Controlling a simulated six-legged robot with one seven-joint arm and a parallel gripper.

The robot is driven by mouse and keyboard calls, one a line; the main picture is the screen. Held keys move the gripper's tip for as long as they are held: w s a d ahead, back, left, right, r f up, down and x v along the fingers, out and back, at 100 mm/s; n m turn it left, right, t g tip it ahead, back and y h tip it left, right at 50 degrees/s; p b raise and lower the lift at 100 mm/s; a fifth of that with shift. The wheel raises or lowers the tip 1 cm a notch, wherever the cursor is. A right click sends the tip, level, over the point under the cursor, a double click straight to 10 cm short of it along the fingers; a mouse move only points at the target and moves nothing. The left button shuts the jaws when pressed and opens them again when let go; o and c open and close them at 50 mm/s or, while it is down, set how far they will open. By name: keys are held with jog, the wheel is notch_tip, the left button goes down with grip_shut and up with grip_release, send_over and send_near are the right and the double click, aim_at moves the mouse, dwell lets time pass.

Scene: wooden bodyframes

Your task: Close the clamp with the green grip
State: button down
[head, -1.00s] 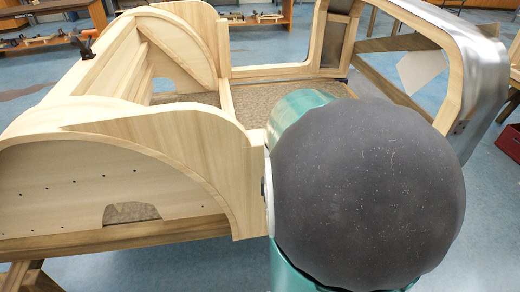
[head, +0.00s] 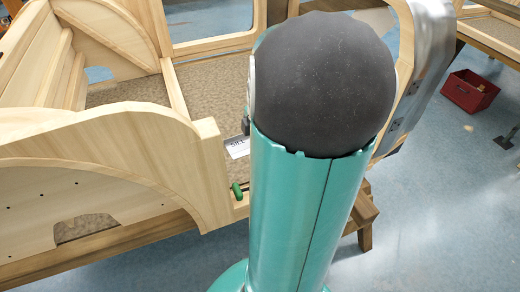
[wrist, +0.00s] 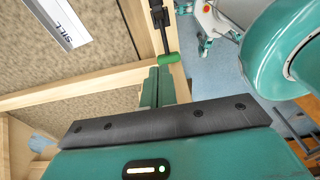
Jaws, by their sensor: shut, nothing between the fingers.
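The clamp's green grip (head: 236,190) shows in the head view by the frame's corner, just left of my arm. In the wrist view the green grip (wrist: 168,58) lies crosswise at the end of a dark clamp bar (wrist: 158,20). The rest of the clamp is cut off by the top edge there. My gripper (wrist: 158,76) is shut and empty, its teal fingertips just below the grip in the picture. I cannot tell whether they touch it. In the head view my gripper is hidden behind my arm.
The wooden bodyframe (head: 100,140) fills the left, with a curved arch panel and floor board. A white label (wrist: 62,22) lies on the board near the clamp. A metal-faced hoop (head: 425,70) stands behind my arm. A red crate (head: 470,90) sits on open blue floor at right.

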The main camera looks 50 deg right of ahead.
jog(key=f, duration=0.3)
jog(key=s+d+f, duration=0.1)
jog(key=f, duration=0.5)
jog(key=shift+s+d+f, duration=0.2)
jog(key=shift+d+f, duration=0.05)
jog(key=shift+f, duration=0.05)
jog(key=shift+s+d+f, duration=0.15)
jog(key=shift+d, duration=0.25)
jog(key=shift+d, duration=0.1)
jog(key=shift+s+d+y, duration=0.1)
jog(key=shift+s+y, duration=0.05)
jog(key=shift+y, duration=0.25)
